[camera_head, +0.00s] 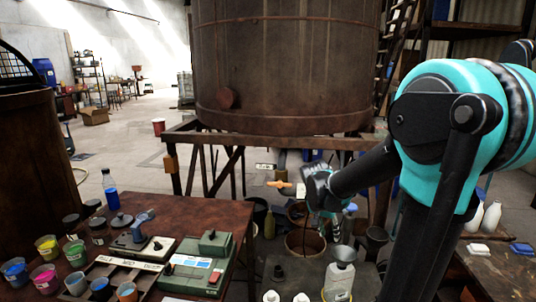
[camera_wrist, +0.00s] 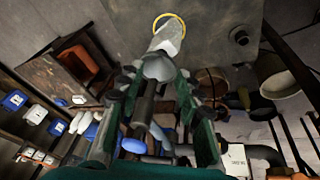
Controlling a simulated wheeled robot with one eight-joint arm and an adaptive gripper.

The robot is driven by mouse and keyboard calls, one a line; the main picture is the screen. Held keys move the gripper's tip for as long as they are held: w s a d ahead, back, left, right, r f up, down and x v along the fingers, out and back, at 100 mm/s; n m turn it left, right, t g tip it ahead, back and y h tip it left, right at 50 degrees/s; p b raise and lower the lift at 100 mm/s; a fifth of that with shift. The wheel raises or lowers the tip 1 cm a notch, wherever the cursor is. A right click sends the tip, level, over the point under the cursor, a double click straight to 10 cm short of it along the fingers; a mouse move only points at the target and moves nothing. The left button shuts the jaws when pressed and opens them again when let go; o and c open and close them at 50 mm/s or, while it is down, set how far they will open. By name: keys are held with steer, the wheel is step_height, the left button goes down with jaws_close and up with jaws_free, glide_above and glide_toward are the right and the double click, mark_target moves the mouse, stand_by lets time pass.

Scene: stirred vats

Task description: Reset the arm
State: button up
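My arm is extended forward over the area between the tables, with the forearm reaching left in the head view. My gripper (camera_head: 322,205) hangs below the great rusty vat, partly hidden by my own arm. In the wrist view my gripper (camera_wrist: 157,75) has its two dark green fingers spread apart. A pale bottle with a grey funnel-like top (camera_wrist: 168,40) shows beyond the fingertips, and I see no finger closed on it. In the head view a pale bottle with a grey funnel (camera_head: 340,272) stands on a grey surface below the gripper.
The vat (camera_head: 290,70) rests on a wooden frame (camera_head: 180,135) behind the gripper. A brown table (camera_head: 200,215) at left holds paint cups, a blue bottle (camera_head: 110,190) and a green device (camera_head: 200,262). White bottles (camera_head: 490,217) stand on the right table. Buckets crowd the floor under the vat.

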steer(key=s+f+n+t+y, duration=0.1)
steer(key=s+f+n, duration=0.2)
steer(key=s, duration=0.4)
steer(key=s+a+f+n+t+y, duration=0.1)
steer(key=s+f+n, duration=0.3)
steer(key=s, duration=0.4)
steer(key=shift+a+f+n+y, duration=0.15)
steer(key=shift+f+n+y, duration=0.1)
steer(key=shift+n+y, duration=0.25)
steer(key=shift+o, duration=0.5)
